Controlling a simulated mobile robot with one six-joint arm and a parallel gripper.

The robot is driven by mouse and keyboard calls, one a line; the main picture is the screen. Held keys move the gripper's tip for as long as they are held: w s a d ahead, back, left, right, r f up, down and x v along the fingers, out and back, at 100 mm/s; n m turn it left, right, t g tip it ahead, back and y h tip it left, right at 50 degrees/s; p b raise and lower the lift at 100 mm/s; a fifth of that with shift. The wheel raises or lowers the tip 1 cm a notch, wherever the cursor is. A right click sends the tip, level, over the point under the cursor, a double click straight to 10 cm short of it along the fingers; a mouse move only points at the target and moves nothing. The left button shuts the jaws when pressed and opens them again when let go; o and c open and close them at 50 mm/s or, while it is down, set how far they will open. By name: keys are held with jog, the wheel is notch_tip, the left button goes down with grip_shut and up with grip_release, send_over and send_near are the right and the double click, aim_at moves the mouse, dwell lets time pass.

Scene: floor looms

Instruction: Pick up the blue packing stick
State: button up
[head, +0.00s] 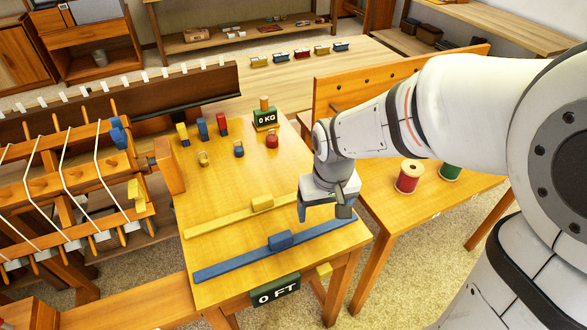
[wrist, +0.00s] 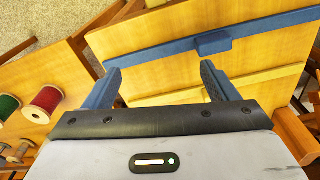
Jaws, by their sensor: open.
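The blue packing stick (head: 235,264) is a long flat bar with a raised blue block near its middle. It lies along the front of the wooden table (head: 222,178) in the head view, and shows across the top of the wrist view (wrist: 265,27). My gripper (head: 323,209) is open and empty, above the table near the right end of the stick. In the wrist view its fingers (wrist: 160,70) point toward the stick, with the raised block ahead and to the right of them. A yellow stick (head: 222,217) with its own block lies behind the blue one, roughly parallel.
Several coloured pegs and weights, including a red one (head: 272,141), stand at the back of the table near the "0 KG" sign (head: 265,118). A loom (head: 60,185) stands left. A red spool (head: 409,176) and green spool (head: 450,171) stand on the right table.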

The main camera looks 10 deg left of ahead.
jog(key=n+g+p, duration=0.1)
jog(key=n+p, duration=0.1)
send_over(281, 236)
jog(key=f, duration=0.3)
jog(key=shift+w+d+f, duration=0.25)
jog(key=shift+w+f, duration=0.05)
jog(key=shift+f, duration=0.05)
jog(key=shift+a+f, duration=0.25)
jog(key=shift+f, duration=0.05)
jog(key=shift+s+f+p, duration=0.15)
jog(key=shift+f+p, duration=0.3)
jog(key=shift+f, duration=1.5)
jog(key=shift+s+f+p, duration=0.1)
jog(key=shift+f+p, duration=0.35)
jog(key=shift+f, duration=1.45)
jog(key=c, duration=1.1)
